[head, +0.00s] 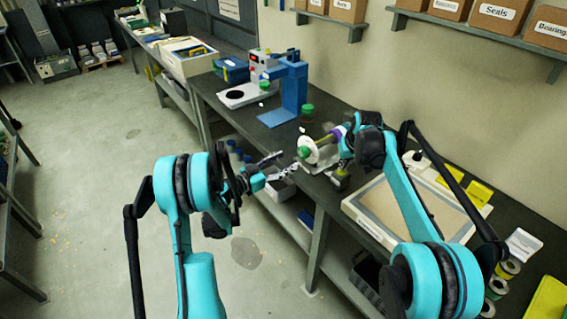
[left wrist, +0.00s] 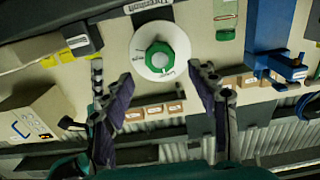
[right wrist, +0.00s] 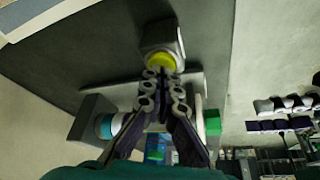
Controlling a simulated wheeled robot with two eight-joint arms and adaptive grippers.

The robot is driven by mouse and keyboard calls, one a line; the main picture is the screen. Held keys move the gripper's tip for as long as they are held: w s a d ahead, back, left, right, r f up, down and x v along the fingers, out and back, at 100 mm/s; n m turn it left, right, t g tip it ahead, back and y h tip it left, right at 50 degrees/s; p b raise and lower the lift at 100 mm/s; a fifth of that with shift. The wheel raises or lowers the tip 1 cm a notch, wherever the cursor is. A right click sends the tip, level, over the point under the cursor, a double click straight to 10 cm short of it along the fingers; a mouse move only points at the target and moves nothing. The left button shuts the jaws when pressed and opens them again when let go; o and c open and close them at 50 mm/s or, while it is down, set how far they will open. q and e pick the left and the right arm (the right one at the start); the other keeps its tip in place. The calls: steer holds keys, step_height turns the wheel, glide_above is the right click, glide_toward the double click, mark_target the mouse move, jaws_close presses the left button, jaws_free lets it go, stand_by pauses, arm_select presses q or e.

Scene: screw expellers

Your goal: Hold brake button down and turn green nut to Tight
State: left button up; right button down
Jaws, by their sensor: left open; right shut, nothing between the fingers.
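The green nut (head: 303,152) sits at the centre of a white dial (head: 312,146) on the machine at the bench's front edge. In the left wrist view the nut (left wrist: 158,60) faces the camera, and the lettering on the dial is too small to read surely. My left gripper (left wrist: 160,74) is open and empty, its fingers spread to either side in front of the dial, apart from the nut. The yellow brake button (right wrist: 160,61) tops a grey block. My right gripper (right wrist: 164,74) is shut with its tips at the button; whether they press it is unclear.
A tan-topped tray (head: 425,211) lies on the bench right of the machine. A blue stand (head: 292,92) and a green-lidded jar (head: 307,113) stand further back. A grey bin (head: 278,187) sits below the bench. The floor at left is open.

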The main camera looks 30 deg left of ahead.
mark_target(301, 154)
arm_select(q)
steer(key=shift+w, duration=0.1)
stand_by(0.6)
steer(key=shift+x, duration=2.15)
steer(key=shift+x, duration=1.75)
steer(key=shift+c, duration=0.3)
